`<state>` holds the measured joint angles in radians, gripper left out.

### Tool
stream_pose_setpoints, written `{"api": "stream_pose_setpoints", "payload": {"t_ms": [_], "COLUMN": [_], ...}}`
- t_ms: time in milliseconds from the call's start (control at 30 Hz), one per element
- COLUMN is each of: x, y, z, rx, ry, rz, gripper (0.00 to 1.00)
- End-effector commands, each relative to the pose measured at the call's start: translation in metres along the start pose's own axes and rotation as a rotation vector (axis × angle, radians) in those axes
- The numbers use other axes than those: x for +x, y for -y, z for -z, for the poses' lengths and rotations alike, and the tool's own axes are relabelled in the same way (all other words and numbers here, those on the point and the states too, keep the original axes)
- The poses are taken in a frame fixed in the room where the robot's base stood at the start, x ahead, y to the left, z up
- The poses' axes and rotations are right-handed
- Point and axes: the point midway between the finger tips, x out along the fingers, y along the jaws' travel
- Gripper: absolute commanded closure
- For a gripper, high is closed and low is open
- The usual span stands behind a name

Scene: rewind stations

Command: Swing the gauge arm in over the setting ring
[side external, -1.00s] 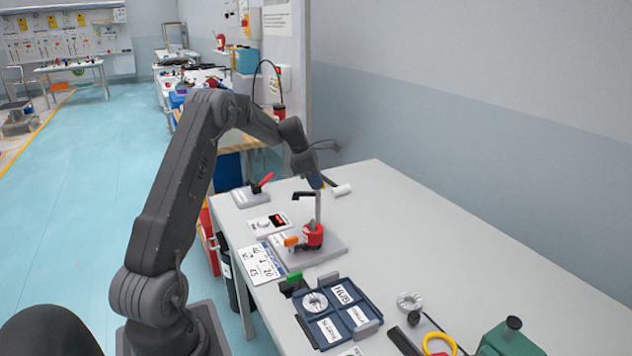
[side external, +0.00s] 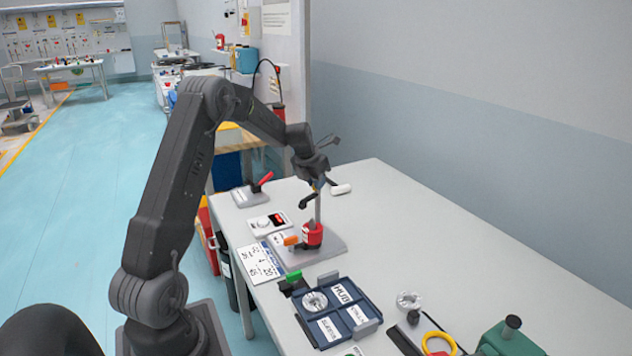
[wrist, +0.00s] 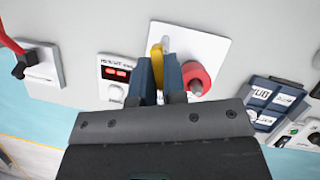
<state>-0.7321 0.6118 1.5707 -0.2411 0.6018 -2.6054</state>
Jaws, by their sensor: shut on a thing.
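A grey stand plate (side external: 330,247) near the table's left edge carries an upright grey post (side external: 318,212); both also show in the wrist view (wrist: 215,50). My gripper (side external: 317,184) is at the post's top. In the wrist view its blue fingers (wrist: 158,75) are shut on a yellow piece (wrist: 156,57), likely the gauge arm's grip. The black arm is hidden there.
A display box (side external: 269,223) and a red-lever device (side external: 252,192) stand beyond the stand. A blue tray (side external: 367,297) with a metal ring (side external: 315,301) lies nearer. The table's right side is clear.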

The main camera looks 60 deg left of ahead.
Motion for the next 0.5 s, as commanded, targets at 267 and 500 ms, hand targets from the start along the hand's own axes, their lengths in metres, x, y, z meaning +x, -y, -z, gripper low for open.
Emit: {"api": "stream_pose_setpoints", "payload": {"t_ms": [267, 500], "x": [-0.0005, -0.0005], "y": [0.0011, 0.0011], "z": [-0.0007, -0.0005], "rx": [-0.108, -0.142], "ry": [0.001, 0.0], "rz": [-0.045, -0.058], "gripper": [1.0, 1.0]}}
